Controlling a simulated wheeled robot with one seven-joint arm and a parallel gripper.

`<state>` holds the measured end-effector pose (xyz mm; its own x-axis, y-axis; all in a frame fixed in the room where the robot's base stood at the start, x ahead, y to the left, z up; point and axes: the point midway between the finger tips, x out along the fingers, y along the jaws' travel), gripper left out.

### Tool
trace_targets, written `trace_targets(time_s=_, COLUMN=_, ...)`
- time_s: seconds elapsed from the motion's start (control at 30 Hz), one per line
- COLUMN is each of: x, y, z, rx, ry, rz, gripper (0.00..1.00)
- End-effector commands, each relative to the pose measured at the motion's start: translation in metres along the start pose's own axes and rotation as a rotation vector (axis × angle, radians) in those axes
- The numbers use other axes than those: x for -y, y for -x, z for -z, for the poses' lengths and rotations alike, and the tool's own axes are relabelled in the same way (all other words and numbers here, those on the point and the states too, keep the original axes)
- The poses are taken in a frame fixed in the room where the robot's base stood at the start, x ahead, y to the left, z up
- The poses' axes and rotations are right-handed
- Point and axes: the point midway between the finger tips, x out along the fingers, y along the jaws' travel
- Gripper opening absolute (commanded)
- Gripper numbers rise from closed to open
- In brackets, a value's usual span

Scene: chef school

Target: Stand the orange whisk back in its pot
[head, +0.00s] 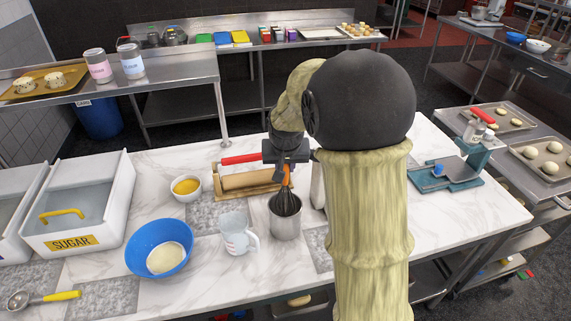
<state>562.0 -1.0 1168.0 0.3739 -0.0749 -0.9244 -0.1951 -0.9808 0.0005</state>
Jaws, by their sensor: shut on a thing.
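The orange whisk (287,203) is upright, with its orange handle at the top and its dark wires below. My gripper (287,168) is shut on the orange handle from above. The lower end of the wires is inside the mouth of the grey metal pot (286,224), which stands on the marble counter. The pot's front wall hides the wire tips, so I cannot tell whether they touch the bottom. My arm covers part of the counter to the right of the pot.
A clear measuring jug (237,236) stands close left of the pot. A rolling pin (250,180) on a wooden board lies behind it. A blue bowl (158,233) and a small yellow-filled bowl (187,187) are further left. A blue scale (445,178) is at the right.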

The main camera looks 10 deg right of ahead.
Motion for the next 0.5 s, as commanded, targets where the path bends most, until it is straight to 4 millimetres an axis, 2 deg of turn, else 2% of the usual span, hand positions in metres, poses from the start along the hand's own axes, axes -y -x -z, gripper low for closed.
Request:
trace_targets(time_s=0.43, x=-0.0001, y=-0.0047, z=-0.0017, rx=-0.001, ry=0.0, rz=0.0, gripper=0.0)
trace_targets(time_s=0.47, x=-0.0001, y=-0.0047, z=-0.0017, rx=-0.001, ry=0.0, rz=0.0, gripper=0.27)
trace_targets(time_s=0.5, x=-0.0001, y=-0.0046, z=-0.0017, rx=-0.001, ry=0.0, rz=0.0, gripper=0.35)
